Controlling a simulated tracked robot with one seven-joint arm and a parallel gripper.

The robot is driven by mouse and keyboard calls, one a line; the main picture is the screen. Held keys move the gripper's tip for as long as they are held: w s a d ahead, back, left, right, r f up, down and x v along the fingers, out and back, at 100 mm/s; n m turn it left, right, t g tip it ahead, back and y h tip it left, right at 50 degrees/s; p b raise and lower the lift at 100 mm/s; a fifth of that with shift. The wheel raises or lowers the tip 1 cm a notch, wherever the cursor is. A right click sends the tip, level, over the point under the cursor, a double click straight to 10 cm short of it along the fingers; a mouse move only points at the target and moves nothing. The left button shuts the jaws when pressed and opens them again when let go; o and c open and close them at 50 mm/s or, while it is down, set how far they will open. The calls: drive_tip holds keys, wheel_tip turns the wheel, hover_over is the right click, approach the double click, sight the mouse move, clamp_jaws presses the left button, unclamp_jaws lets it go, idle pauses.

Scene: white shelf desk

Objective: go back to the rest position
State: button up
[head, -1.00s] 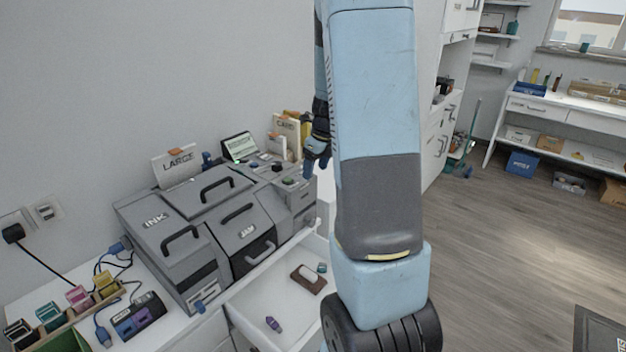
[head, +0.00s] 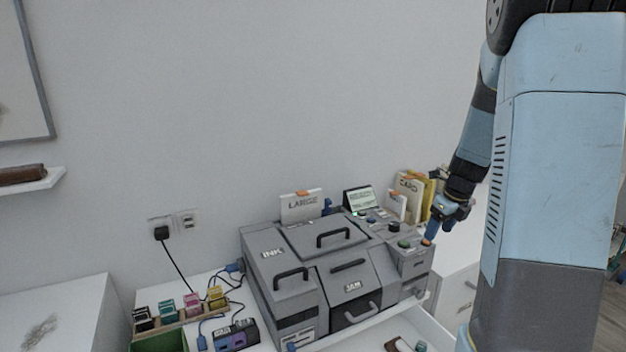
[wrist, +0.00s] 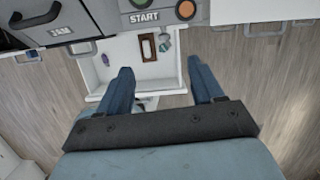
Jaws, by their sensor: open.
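My gripper (wrist: 157,84) is open and empty in the wrist view, its two blue fingers spread apart. Beyond and below it is an open white drawer (wrist: 120,68), holding a brown block with a white top (wrist: 148,47) and a small purple item (wrist: 105,60). In the head view my gripper (head: 432,232) is at the right end of the grey printer (head: 300,262), close to its orange button (head: 427,242); I cannot tell whether it touches. In the wrist view the orange button (wrist: 186,10) and the START label (wrist: 144,17) lie at the top edge, apart from the fingers.
Ink bottles in a rack (head: 180,312) and a blue-purple device (head: 236,335) stand left of the printer. Cards (head: 408,190) stand behind its right end. A wall shelf (head: 35,182) is at the far left. Floor (wrist: 285,85) is clear at the right.

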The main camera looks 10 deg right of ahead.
drive_tip(key=s+a+r+n+t, duration=0.1)
drive_tip(key=s+a+r+n, duration=0.9)
drive_tip(key=a+r+n, duration=0.4)
drive_tip(key=s+a+r+n+t, duration=0.1)
drive_tip(key=s+a+n, duration=0.1)
drive_tip(key=s+n, duration=0.5)
drive_tip(key=s+a+r+n+t+h, duration=0.1)
drive_tip(key=s+a+r+n, duration=0.1)
drive_tip(key=s+n, duration=0.5)
drive_tip(key=n, duration=0.3)
drive_tip(key=shift+s+a+r, duration=0.15)
drive_tip(key=shift+s+a, duration=0.1)
drive_tip(key=shift+s, duration=0.15)
drive_tip(key=shift+c, duration=0.3)
